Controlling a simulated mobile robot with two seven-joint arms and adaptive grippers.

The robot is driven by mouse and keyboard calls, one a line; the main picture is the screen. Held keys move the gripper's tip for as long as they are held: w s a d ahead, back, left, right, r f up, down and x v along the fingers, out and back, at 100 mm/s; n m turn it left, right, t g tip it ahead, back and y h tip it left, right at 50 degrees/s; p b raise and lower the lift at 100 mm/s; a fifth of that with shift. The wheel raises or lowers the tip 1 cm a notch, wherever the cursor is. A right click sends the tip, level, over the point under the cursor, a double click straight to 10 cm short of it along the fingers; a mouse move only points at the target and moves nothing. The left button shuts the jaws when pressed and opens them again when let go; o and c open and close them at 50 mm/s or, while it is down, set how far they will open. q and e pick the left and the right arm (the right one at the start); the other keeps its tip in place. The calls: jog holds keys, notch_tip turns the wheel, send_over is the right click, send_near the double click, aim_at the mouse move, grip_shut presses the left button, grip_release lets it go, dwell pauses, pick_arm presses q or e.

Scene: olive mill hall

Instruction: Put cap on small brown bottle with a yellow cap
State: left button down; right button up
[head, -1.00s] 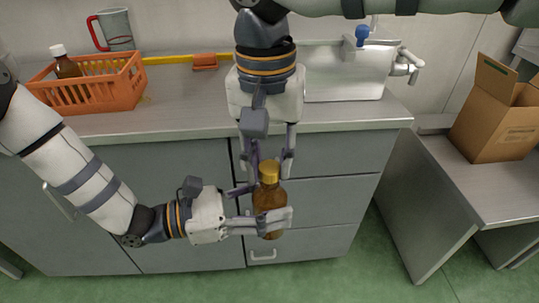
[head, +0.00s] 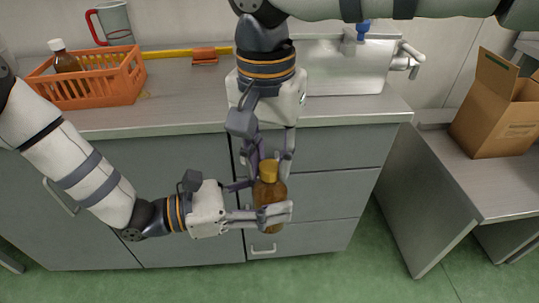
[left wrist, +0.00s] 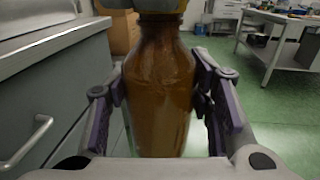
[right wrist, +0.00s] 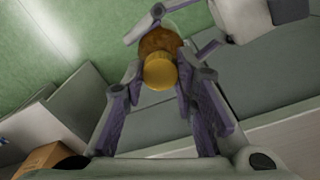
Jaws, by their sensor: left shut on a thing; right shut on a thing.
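The small brown bottle (head: 268,192) is held upright in the air in front of the counter. My left gripper (head: 270,214) is shut on its body from the left; the left wrist view shows the brown glass (left wrist: 160,90) between the pads. The yellow cap (head: 268,169) sits at the top of the bottle, and shows in the right wrist view (right wrist: 160,71). My right gripper (head: 270,165) points down from above and is shut on the cap. Whether the cap is threaded down cannot be told.
An orange basket (head: 108,93) holding a white-capped brown bottle (head: 65,58) stands on the counter (head: 180,112) at left. A cardboard box (head: 500,110) is at right.

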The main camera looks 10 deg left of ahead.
jog(key=m, duration=1.8)
jog(key=shift+m, duration=0.3)
jog(key=m, duration=0.7)
jog(key=shift+m+y, duration=0.3)
jog(key=m, duration=0.7)
jog(key=o, duration=0.8)
jog(key=shift+f, duration=0.1)
